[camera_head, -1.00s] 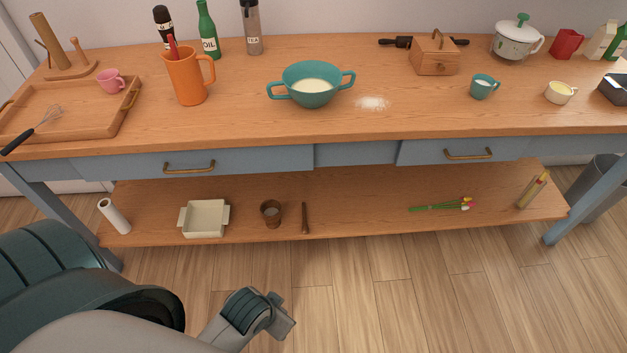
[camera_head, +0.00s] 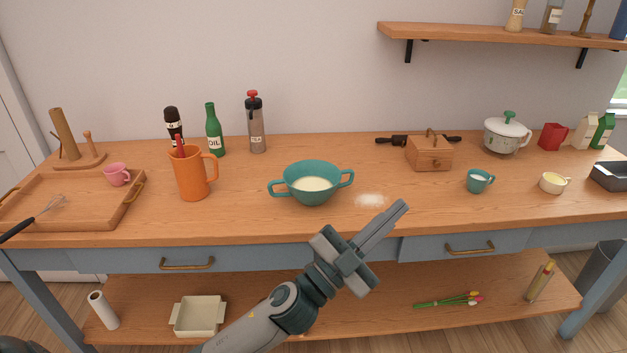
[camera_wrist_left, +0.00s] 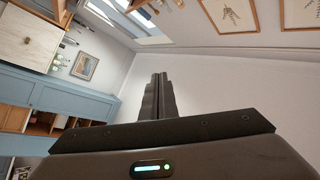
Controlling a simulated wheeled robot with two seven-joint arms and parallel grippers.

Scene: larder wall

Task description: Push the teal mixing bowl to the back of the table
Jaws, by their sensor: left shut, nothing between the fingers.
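The teal mixing bowl (camera_head: 312,189) has two handles and a pale cream content. It stands upright near the middle of the table (camera_head: 240,226), with bare tabletop behind it up to the wall. My left gripper (camera_head: 401,206) is shut and empty. My right gripper is not in view.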

